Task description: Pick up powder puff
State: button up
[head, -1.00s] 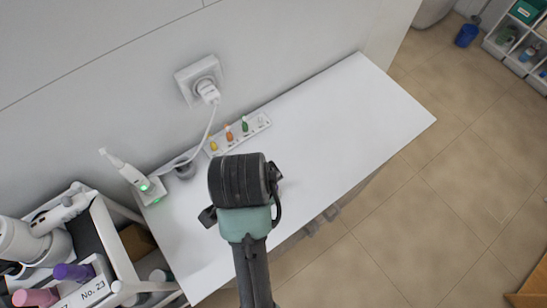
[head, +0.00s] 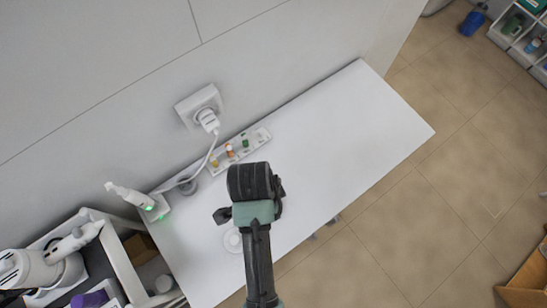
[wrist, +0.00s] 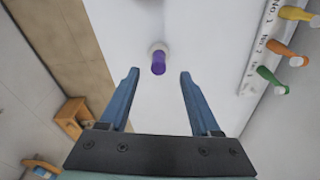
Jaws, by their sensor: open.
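In the wrist view a small thing with a purple end and a white round part (wrist: 158,63) sits on the white table top, between and just beyond my fingertips; it may be the powder puff. My gripper (wrist: 160,73) is open, its two blue fingers apart with nothing held. In the head view my gripper (head: 254,184) is seen from behind above the table, its fingertips hidden. A white round disc (head: 232,241) lies on the table just left of my arm, partly covered; I cannot tell if it is the same thing.
A white rack (head: 258,138) with several coloured bottles stands along the wall, also in the wrist view (wrist: 262,50). A plug with a cable (head: 208,122) and a white device with green light (head: 132,196) are nearby. A cart (head: 118,262) stands at lower left. The table's right part is clear.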

jog(key=shift+s+d+f, duration=0.1)
jog(key=shift+f, duration=0.25)
jog(key=shift+d+f+p, duration=0.15)
jog(key=shift+f+p, duration=0.15)
jog(key=shift+f, duration=0.75)
jog(key=shift+d+f+p, duration=0.15)
jog(key=shift+f+p, duration=0.15)
jog(key=shift+f, duration=0.75)
grip_shut()
